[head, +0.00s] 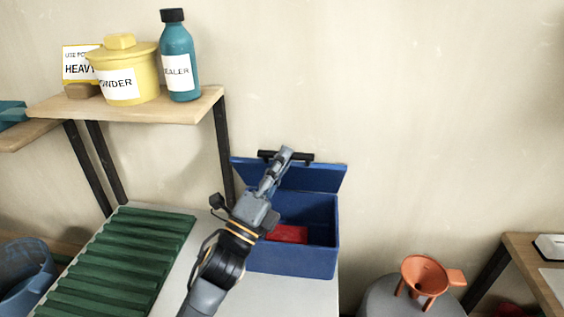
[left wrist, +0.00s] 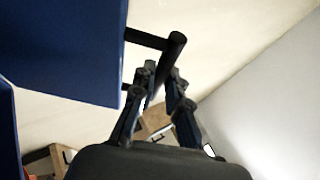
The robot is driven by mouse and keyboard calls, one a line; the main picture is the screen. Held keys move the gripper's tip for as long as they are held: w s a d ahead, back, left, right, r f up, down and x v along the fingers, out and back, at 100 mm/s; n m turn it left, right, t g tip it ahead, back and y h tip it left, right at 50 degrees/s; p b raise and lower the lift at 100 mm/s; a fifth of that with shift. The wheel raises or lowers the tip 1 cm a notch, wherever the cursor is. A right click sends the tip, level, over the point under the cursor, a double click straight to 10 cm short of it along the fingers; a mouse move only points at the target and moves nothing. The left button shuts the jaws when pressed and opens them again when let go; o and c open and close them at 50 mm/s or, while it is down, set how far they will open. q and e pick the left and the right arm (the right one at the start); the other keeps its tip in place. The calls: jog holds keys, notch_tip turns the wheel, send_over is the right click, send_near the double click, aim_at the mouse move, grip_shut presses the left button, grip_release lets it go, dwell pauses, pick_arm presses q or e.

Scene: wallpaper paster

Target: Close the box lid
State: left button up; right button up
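The blue box (head: 292,262) stands on the light table with its lid (head: 318,177) raised at the back. A red item (head: 288,233) lies inside the box. A black bar handle (head: 300,157) runs along the lid; it also shows in the left wrist view (left wrist: 174,48) beside the blue lid (left wrist: 65,45). My left gripper (head: 285,153) reaches over the box to the handle. In the left wrist view its narrow fingertips (left wrist: 163,72) are close together on either side of the bar and look shut on it. My right gripper is not in view.
A green ridged tray (head: 125,262) lies on the table left of the box. A wooden shelf (head: 190,106) above holds a yellow tub (head: 128,72) and a teal bottle (head: 179,62). An orange funnel (head: 425,272) stands on a grey round top to the right. The wall is close behind the lid.

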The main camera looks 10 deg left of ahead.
pick_arm(q)
jog(key=o, duration=0.4)
jog(key=v, duration=1.2)
